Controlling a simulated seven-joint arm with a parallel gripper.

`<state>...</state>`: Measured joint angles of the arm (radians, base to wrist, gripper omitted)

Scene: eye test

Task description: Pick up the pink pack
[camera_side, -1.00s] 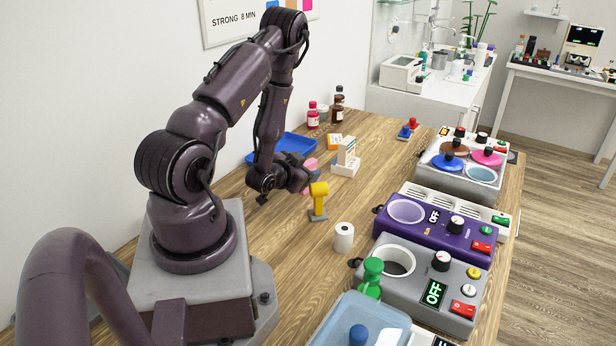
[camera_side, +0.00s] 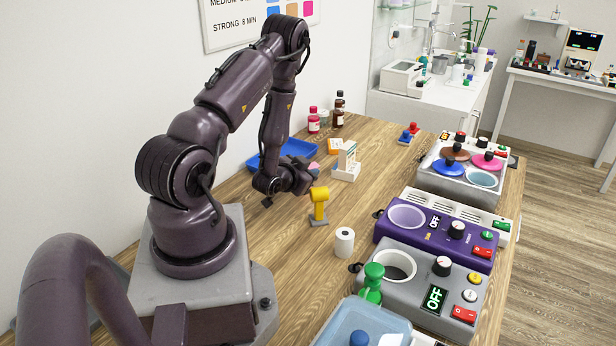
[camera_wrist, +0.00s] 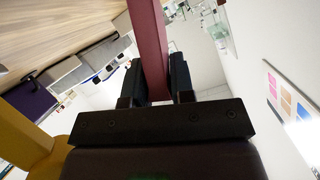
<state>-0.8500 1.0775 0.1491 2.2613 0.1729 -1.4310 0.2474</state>
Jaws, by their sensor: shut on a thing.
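The pink pack (camera_wrist: 150,40) shows in the wrist view as a dark pink upright bar between my two black fingers. My gripper (camera_wrist: 152,75) is shut on it, with a finger against each side. In the side view my gripper (camera_side: 304,177) is above the wooden table, left of and behind the yellow stand. There only a small pink patch (camera_side: 314,166) shows behind the gripper, and the gripper hides the rest. I cannot tell whether the pack's lower end touches the table.
A yellow stand (camera_side: 319,203) is close in front of my gripper. White and orange boxes (camera_side: 347,160) are just to the right. A blue tray (camera_side: 297,147) and bottles (camera_side: 314,121) lie behind. A white roll (camera_side: 344,242) and a purple machine (camera_side: 432,238) stand nearer the front right.

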